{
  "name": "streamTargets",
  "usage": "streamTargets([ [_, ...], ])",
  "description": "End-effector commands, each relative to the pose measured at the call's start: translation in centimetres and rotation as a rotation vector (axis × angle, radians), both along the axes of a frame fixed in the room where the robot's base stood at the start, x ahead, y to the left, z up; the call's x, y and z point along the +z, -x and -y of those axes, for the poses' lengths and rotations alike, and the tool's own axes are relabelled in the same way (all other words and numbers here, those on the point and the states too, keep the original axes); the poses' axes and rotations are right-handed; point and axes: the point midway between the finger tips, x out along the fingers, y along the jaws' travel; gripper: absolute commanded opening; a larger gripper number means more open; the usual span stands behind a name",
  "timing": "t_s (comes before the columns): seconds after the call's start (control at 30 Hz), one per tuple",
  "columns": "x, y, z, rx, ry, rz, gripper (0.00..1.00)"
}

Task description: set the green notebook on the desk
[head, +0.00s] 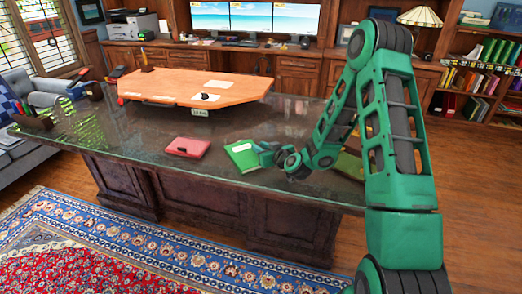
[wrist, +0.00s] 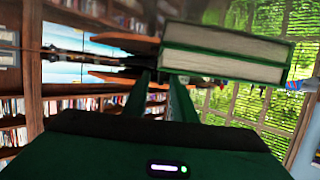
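The green notebook (head: 241,156) has a white label on its upper cover and lies at or just above the glass top of the dark wood desk (head: 120,135), left of centre of the near half. My gripper (head: 266,152) is at its right edge. In the wrist view the notebook (wrist: 225,52) is edge-on, with pale page edges and what looks like its mirror image in the glass. My gripper's two fingers (wrist: 162,88) reach to one end of it with a small gap between them. Whether they grip it is unclear; their tips are partly hidden.
A pink-red notebook (head: 187,147) lies left of the green one. A large orange desk board (head: 195,88) with papers is farther back. An olive-green item (head: 349,165) lies behind my arm. Bare glass shows between these and along the front edge.

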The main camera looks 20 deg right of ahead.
Motion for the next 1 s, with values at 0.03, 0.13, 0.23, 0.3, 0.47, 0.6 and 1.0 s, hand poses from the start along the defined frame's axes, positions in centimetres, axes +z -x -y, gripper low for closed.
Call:
streamTargets([
  [0.03,0.1,0.1,0.0,0.000,0.000,0.000,0.25],
  [0.13,0.4,0.9,0.2,-0.001,0.000,-0.001,0.25],
  [0.23,0.8,2.4,0.4,-0.002,0.000,-0.002,0.25],
  [0.3,1.2,3.7,0.7,-0.003,-0.003,-0.003,0.25],
  [0.47,2.1,6.4,1.1,-0.002,-0.004,-0.004,0.25],
  [0.6,2.7,8.3,1.3,-0.002,-0.003,-0.004,0.25],
  [1.0,2.4,10.1,1.4,0.000,-0.005,-0.018,0.25],
])
